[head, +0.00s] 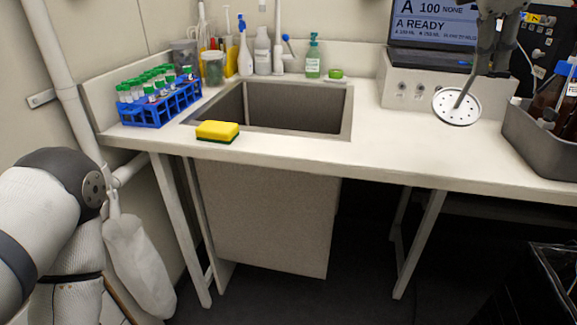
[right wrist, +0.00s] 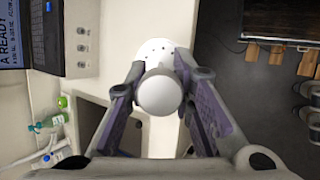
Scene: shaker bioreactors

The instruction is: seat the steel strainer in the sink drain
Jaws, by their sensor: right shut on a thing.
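The steel strainer (head: 457,107) is a round, perforated pale disc on a thin stem, hanging tilted in the air in front of the grey control box. My right gripper (head: 488,70) is shut on the top of its stem. In the right wrist view the fingers (right wrist: 160,92) close around a round white knob, with part of the strainer disc (right wrist: 152,48) beyond it. The sink (head: 346,118) is set into the bench, left of the strainer. Its drain is hidden behind the front rim. My left arm shows at the left, but its gripper is out of view.
A yellow sponge (head: 217,130) lies at the sink's front-left rim. A blue tube rack (head: 160,108) stands left of it. Bottles, including a green one (head: 313,60), line the back. A grey tray (head: 540,140) with bottles stands right. The bench between sink and tray is clear.

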